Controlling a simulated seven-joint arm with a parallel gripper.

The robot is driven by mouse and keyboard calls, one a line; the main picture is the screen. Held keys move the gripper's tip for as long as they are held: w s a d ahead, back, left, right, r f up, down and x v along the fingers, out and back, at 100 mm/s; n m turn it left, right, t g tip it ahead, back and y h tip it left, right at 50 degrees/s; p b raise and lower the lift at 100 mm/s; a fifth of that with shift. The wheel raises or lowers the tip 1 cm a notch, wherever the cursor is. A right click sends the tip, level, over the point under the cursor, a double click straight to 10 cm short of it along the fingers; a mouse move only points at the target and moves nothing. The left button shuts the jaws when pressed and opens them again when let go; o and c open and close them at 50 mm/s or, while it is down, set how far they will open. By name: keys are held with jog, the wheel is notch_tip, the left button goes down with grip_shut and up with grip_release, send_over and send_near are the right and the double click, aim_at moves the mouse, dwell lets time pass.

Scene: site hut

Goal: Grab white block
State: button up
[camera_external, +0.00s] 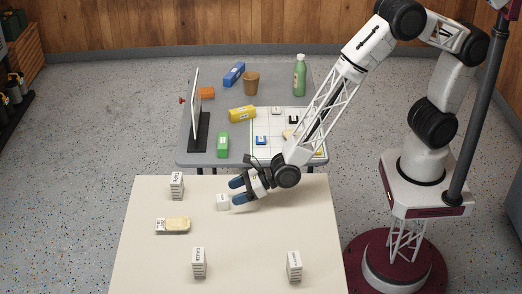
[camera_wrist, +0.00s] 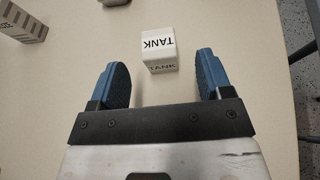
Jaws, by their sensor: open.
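The white block (camera_external: 222,202) sits on the cream table, just left of my gripper's fingertips. In the wrist view the white block (camera_wrist: 159,50) shows the word "TANK" on two faces. It lies ahead of and between the lines of my two blue fingers, slightly beyond their tips. My gripper (camera_external: 237,191) is open and empty, low over the table; its spread fingers also show in the wrist view (camera_wrist: 161,70). No contact between fingers and block is visible.
White lettered blocks stand on the cream table (camera_external: 150,262), at back left (camera_external: 177,186), front (camera_external: 199,262) and front right (camera_external: 294,266). A grey table (camera_external: 222,172) behind holds a bottle, cup and blocks.

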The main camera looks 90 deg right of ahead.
aim_at(224, 197)
jog(key=shift+w+f, duration=0.1)
jog(key=shift+w, duration=0.1)
dwell(0.3)
jog(key=shift+x, duration=2.5)
jog(key=shift+a, duration=0.1)
jog(key=c, duration=1)
jog(key=shift+c, duration=0.2)
jog(key=shift+r, duration=1.45)
jog(key=shift+s+r, duration=0.25)
jog(key=shift+r, duration=0.1)
jog(key=s+d, duration=0.1)
jog(key=s, duration=0.4)
jog(key=s+d+r, duration=0.1)
jog(key=s+d, duration=0.1)
jog(key=s, duration=0.3)
jog(key=s+d, duration=0.1)
jog(key=s, duration=0.4)
jog(key=shift+d+r, duration=0.2)
